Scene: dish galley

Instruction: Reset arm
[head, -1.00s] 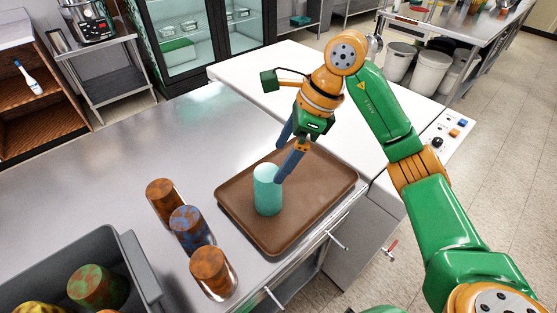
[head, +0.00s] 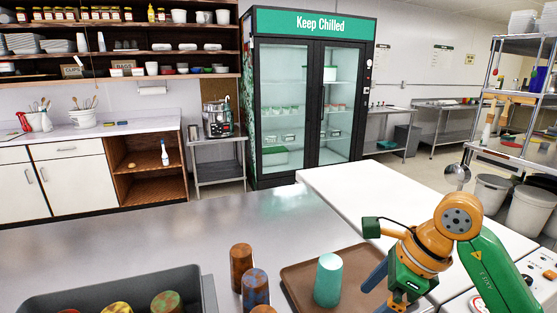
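My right gripper (head: 376,292) is at the lower right, above the brown tray (head: 292,278). Its two blue-grey fingers are spread apart with nothing seen between them, though the lower one is cut by the picture's bottom edge. A teal cup (head: 328,280) stands upright on the tray, just left of the fingers and apart from them in the picture. My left gripper is not in view.
Several rusty patterned cups stand left of the tray, including a brown one (head: 241,264) and a blue-brown one (head: 255,289). A grey bin (head: 208,294) holds more cups. A white counter (head: 400,210) lies behind, and a glass-door fridge (head: 312,100) stands beyond.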

